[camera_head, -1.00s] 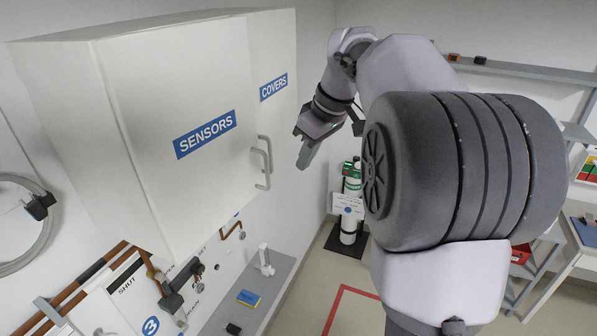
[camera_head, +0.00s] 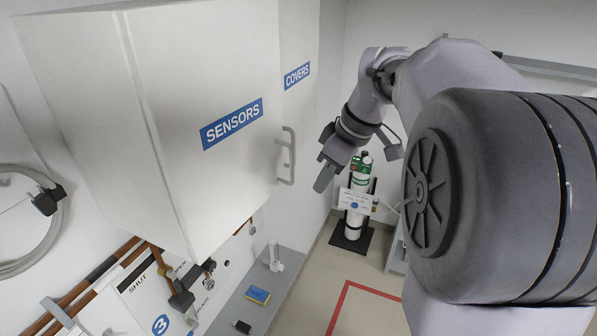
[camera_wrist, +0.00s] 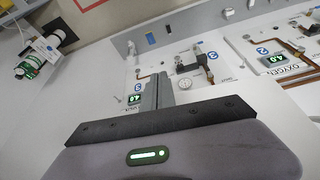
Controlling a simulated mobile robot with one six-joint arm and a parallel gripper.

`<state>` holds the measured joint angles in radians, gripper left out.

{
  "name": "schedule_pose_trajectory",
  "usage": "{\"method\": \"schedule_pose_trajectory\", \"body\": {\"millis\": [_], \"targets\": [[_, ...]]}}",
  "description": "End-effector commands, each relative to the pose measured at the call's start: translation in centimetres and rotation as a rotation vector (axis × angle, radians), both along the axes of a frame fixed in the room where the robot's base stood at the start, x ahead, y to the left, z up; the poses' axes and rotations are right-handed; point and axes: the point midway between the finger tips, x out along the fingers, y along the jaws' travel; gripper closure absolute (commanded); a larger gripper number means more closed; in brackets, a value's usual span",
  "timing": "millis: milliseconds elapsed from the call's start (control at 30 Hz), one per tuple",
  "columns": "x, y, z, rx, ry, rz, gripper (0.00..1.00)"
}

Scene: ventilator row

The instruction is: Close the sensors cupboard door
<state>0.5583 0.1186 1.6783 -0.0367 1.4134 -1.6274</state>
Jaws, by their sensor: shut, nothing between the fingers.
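The sensors cupboard door (camera_head: 215,60) is the white panel with the blue SENSORS label (camera_head: 232,124) at the upper left of the head view.
Below the cupboard are a wall panel with pipes and valves and a grey shelf (camera_head: 268,285) holding a blue and yellow box (camera_head: 258,295). A green-and-white cylinder (camera_head: 356,200) stands on the floor behind my gripper. A red line (camera_head: 370,289) marks the floor.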

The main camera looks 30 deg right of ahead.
Motion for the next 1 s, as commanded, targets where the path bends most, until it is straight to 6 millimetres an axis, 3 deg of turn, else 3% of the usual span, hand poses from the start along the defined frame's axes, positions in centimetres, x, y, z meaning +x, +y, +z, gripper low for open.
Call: {"method": "schedule_pose_trajectory", "body": {"millis": [200, 700, 1000], "targets": [[2.7, 1.7, 0.0, 0.000, 0.000, 0.003, 1.00], [3.6, 2.2, -0.2, 0.000, 0.000, 0.000, 1.00], [6.9, 3.4, -0.1, -0.001, -0.001, 0.001, 1.00]]}}
